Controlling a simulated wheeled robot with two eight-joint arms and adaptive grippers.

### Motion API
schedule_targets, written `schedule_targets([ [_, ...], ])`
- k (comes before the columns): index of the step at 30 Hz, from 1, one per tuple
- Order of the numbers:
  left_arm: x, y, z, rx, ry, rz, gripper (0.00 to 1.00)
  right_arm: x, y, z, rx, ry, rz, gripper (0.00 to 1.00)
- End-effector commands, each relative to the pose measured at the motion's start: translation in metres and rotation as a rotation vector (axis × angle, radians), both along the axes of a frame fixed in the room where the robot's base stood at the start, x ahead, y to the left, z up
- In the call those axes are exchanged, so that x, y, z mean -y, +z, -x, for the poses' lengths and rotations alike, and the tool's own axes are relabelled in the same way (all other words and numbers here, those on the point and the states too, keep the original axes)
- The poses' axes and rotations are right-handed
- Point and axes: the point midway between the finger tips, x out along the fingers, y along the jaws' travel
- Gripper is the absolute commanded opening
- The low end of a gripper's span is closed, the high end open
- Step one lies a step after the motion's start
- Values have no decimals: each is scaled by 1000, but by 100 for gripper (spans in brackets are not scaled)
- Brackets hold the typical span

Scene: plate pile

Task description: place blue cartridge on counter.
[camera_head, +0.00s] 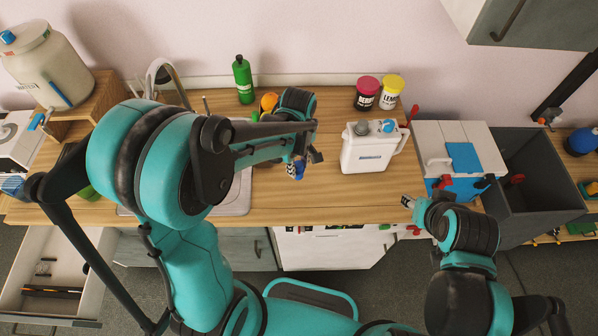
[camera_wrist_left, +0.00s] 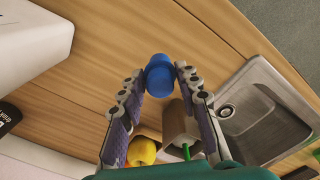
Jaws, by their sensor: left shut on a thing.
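The blue cartridge (camera_wrist_left: 160,76) is a small blue cylinder held between the fingertips of my left gripper (camera_wrist_left: 159,80) in the left wrist view. In the head view my left gripper (camera_head: 303,160) is over the wooden counter (camera_head: 330,203), left of the white jug, and a bit of the blue cartridge (camera_head: 298,169) shows by its fingers. The counter also shows in the left wrist view (camera_wrist_left: 110,50). I cannot tell whether the cartridge touches the counter. My right gripper (camera_head: 411,202) is at the counter's front edge; its opening is unclear.
A white jug (camera_head: 366,152) stands right of my left gripper. A steel sink (camera_wrist_left: 262,115) and a yellow fruit (camera_wrist_left: 142,151) are near it. A green bottle (camera_head: 243,80) and pink and yellow jars (camera_head: 391,92) stand at the back. Bare wood lies in front of the jug.

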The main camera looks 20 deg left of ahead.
Motion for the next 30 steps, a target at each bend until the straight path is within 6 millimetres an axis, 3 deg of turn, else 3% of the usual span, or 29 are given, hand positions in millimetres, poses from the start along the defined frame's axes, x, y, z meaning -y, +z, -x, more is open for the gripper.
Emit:
schedule_targets([
  [9,0,-39,-1,0,-1,0,2,0,-12,0,0,0,0,40],
  [21,0,-45,0,0,-1,0,2,0,-15,0,0,0,0,40],
  [22,0,-45,0,0,-1,0,35,0,-16,0,0,0,0,40],
  [24,0,-44,0,0,-1,0,53,0,-14,0,0,0,0,40],
  [30,0,-44,0,0,-1,0,53,0,-14,0,0,0,0,40],
])
